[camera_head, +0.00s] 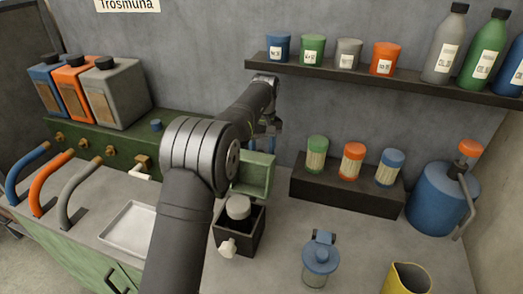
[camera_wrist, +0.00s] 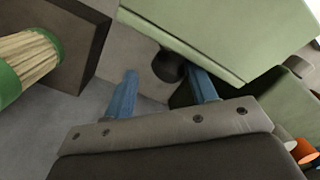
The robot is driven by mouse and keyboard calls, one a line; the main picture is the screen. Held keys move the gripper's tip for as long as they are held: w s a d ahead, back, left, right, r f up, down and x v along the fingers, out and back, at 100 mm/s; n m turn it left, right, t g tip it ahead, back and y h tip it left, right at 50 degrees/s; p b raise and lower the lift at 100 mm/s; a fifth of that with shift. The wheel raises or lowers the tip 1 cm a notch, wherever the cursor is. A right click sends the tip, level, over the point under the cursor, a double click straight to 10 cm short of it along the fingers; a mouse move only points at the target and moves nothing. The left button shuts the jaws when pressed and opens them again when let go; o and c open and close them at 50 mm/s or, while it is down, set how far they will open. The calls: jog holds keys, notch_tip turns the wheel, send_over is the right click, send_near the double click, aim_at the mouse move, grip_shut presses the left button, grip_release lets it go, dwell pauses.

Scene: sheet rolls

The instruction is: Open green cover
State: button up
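The green cover (camera_head: 256,174) stands raised at the back of a small dark box (camera_head: 240,236), behind a grey-lidded container (camera_head: 238,208). In the wrist view, a large pale-green surface (camera_wrist: 205,32), likely the cover, lies beyond my fingers and to the right. My gripper (camera_wrist: 160,82) has two blue fingers spread apart with nothing visible held between them. In the head view, my gripper (camera_head: 264,130) is above and behind the cover, partly hidden by my arm. Whether a finger touches the cover cannot be told.
A dark rack (camera_head: 345,194) with green, orange and blue-capped jars is close to the right. A shelf (camera_head: 390,78) of cups and bottles hangs above. A blue-lidded jar (camera_head: 320,258), yellow cup (camera_head: 407,278) and blue tank (camera_head: 441,198) stand right. A white tray (camera_head: 130,226) lies left.

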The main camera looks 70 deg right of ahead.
aim_at(255, 155)
jog(key=shift+w+a, duration=0.1)
jog(key=shift+a+r+h, duration=0.55)
jog(key=shift+r+h, duration=0.05)
jog(key=shift+r, duration=0.1)
jog(key=a+r, duration=0.4)
jog(key=a, duration=0.1)
jog(key=shift+a+r, duration=0.15)
jog(key=a+f, duration=0.2)
jog(key=a, duration=1.6)
notch_tip(255, 155, up, 16)
jog(key=shift+d, duration=0.4)
jog(key=shift+f, duration=0.1)
